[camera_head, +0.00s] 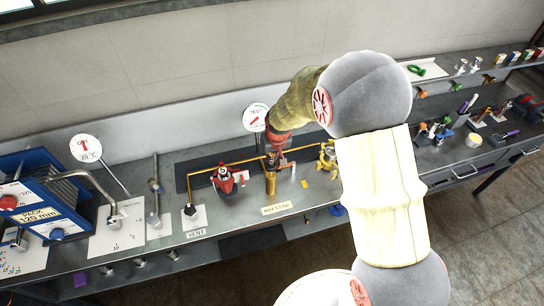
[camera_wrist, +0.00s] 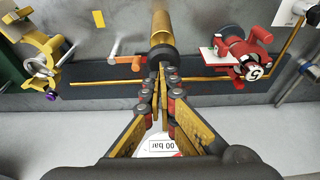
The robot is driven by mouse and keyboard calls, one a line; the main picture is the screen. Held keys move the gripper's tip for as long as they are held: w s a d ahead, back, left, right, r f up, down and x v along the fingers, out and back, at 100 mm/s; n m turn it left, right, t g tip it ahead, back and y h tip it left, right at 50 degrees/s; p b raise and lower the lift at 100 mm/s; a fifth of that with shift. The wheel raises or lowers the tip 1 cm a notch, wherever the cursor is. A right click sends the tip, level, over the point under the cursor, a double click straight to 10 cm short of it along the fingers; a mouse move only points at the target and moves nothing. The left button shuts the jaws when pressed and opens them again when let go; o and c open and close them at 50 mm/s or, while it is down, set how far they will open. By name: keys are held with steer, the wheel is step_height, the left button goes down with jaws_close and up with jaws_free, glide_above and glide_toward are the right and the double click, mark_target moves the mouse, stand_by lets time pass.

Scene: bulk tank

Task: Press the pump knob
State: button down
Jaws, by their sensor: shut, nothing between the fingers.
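An upright brass cylinder (camera_head: 270,183) stands on the bench behind a small label plate, and I take it for the pump. It shows in the wrist view (camera_wrist: 161,22) with a round black knob (camera_wrist: 163,52) at its near end. My gripper (camera_wrist: 161,68) is shut and empty, its fingertips at the black knob and partly covering it. I cannot tell whether they touch it. In the head view my gripper (camera_head: 273,156) is small, just above the cylinder's top, and the knob is hard to make out there.
A red valve clamp (camera_head: 224,180) stands left of the cylinder and a yellow one (camera_head: 327,157) right. A brass pipe (camera_wrist: 205,79) runs beside the cylinder. An orange-handled lever (camera_wrist: 128,58) is close by. A round gauge (camera_head: 256,117) stands behind. A black VENT knob (camera_head: 190,210) is farther left.

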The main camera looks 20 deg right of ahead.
steer(key=shift+f, duration=0.1)
step_height(320, 180, down, 4)
steer(key=shift+r+b, duration=0.25)
steer(key=shift+b, duration=1)
steer(key=shift+s+r, duration=0.1)
steer(key=shift+r+p, duration=0.45)
steer(key=shift+r, duration=0.1)
steer(key=r+p, duration=0.1)
steer(key=r, duration=0.2)
steer(key=shift+w+r+p, duration=0.15)
steer(key=shift+w+p, duration=0.05)
steer(key=shift+p, duration=0.15)
steer(key=v, duration=1)
steer(key=shift+b, duration=0.35)
